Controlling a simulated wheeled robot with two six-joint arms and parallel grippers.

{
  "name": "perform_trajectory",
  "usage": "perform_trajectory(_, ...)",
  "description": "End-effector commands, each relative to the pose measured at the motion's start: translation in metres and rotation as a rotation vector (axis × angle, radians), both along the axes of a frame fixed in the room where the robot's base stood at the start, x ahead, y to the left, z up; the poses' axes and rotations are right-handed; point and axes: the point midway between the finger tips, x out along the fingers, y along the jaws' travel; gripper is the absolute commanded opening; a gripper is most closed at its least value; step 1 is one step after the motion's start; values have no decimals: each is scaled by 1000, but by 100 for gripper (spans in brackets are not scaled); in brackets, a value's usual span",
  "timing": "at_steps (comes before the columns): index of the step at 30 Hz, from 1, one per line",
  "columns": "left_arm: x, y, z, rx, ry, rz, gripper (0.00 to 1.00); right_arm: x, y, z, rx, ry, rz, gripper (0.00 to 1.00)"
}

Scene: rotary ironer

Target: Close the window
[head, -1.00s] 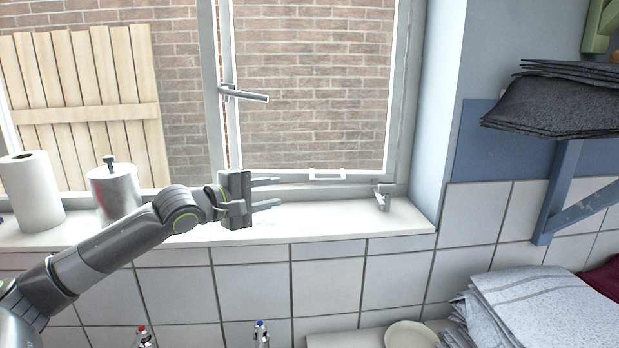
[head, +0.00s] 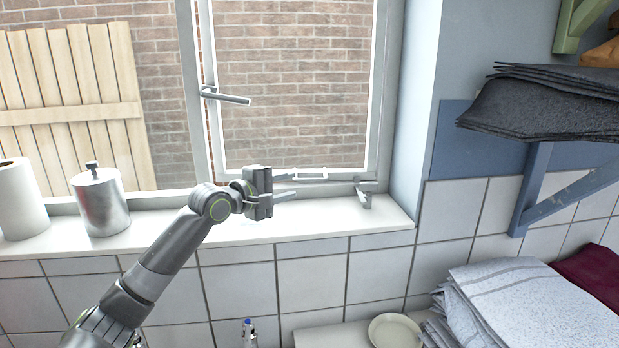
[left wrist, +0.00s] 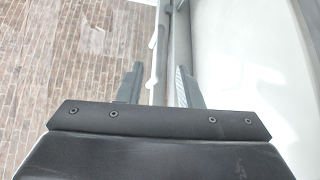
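The window's right-hand sash (head: 222,60) has a grey lever handle (head: 225,97) on its left side. A narrow strip of brick shows between this sash and the fixed post (head: 189,90), so it looks slightly ajar. A pale stay bar (head: 310,174) lies along the sash's bottom edge, and a grey metal bracket (head: 365,193) stands at the right on the sill. My left gripper (head: 290,186) is open, above the sill, left of the bracket and near the bottom rail. In the left wrist view its fingers (left wrist: 160,88) are apart, with frame edges visible between them; contact is unclear. My right gripper is not in view.
A metal canister (head: 101,203) and a paper roll (head: 20,200) stand on the white sill (head: 340,222) at left. Dark folded cloths (head: 545,105) lie on a shelf at right. Folded towels (head: 530,300) and a plate (head: 395,331) are below right.

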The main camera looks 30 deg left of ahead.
Motion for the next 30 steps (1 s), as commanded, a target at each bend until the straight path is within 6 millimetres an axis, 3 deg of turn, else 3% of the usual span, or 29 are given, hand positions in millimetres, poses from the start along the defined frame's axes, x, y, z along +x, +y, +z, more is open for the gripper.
perform_trajectory(9, 50, -15, -5, -5, 0, 0, 32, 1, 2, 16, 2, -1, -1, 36)
perform_trajectory(15, 70, -19, -9, -3, 1, 1, 32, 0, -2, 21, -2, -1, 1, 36)
perform_trajectory(30, 79, -22, -11, 0, 0, 1, 30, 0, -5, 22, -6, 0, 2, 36)
